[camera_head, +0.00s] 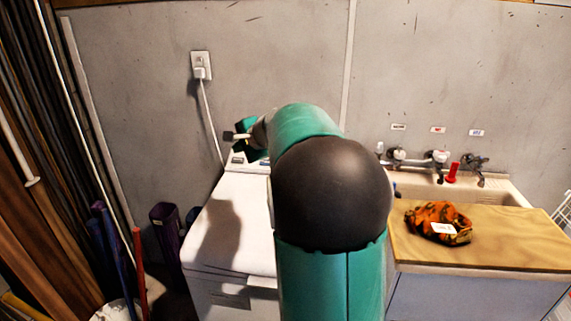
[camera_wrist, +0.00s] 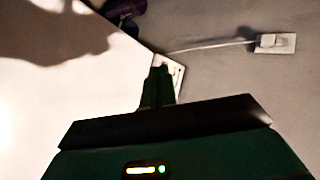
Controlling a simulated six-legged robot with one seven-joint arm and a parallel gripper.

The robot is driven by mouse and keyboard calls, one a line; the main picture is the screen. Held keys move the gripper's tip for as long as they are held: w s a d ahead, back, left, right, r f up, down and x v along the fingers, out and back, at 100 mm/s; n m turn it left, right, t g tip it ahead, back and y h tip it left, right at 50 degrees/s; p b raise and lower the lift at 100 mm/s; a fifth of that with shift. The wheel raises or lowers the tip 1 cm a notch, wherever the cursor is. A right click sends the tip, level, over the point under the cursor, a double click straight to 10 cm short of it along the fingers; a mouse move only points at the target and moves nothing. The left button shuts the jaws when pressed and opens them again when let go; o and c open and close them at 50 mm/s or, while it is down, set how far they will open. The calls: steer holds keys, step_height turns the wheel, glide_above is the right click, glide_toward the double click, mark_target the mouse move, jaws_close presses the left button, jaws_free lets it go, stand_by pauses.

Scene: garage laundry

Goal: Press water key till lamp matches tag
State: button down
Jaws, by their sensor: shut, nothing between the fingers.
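The white washer (camera_head: 215,225) stands left of centre in the head view. A strip of its control panel (camera_head: 237,159) shows at the back edge, and a corner of the panel (camera_wrist: 176,70) shows in the wrist view. The water key and lamps cannot be made out. My gripper (camera_head: 234,136) is over the back of the washer, close to the panel; its shut, empty fingers (camera_wrist: 160,72) overlap the panel corner in the wrist view. Contact cannot be told. An orange and black cloth (camera_head: 425,215) carries a white tag (camera_head: 443,228), too small to read. My arm hides the panel's right part.
A tan board (camera_head: 500,245) lies across the sink (camera_head: 507,195) at right, under several taps (camera_head: 437,157). A wall outlet (camera_head: 200,65) has a hanging cord; it also shows in the wrist view (camera_wrist: 276,43). Poles and a purple bin (camera_head: 166,228) crowd the left.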

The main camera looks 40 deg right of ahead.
steer(key=d+f+m+h, duration=0.2)
steer(key=d+f+m, duration=0.1)
steer(key=d, duration=0.9)
steer(key=w+d+f+m+t+h, duration=0.1)
steer(key=d+f+m, duration=0.3)
steer(key=d, duration=0.8)
steer(key=shift+w+d+f+m+h, duration=0.15)
steer(key=shift+w+f+m+h, duration=0.15)
steer(key=shift+m+h, duration=0.55)
steer(key=shift+w+d+f, duration=0.35)
steer(key=shift+d+f, duration=0.1)
steer(key=shift+f, duration=0.9)
steer(key=shift+w+d+f, duration=0.35)
steer(key=shift+d+f, duration=0.05)
steer(key=shift+f, duration=0.95)
steer(key=shift+w+d+f, duration=0.35)
steer(key=shift+d+f, duration=0.1)
steer(key=shift+f, duration=0.9)
steer(key=shift+f, duration=0.1)
steer(key=shift+w+d+f, duration=0.1)
steer(key=shift+w+f, duration=0.05)
steer(key=shift+f, duration=0.15)
steer(key=shift+d+f, duration=0.2)
steer(key=shift+f, duration=0.55)
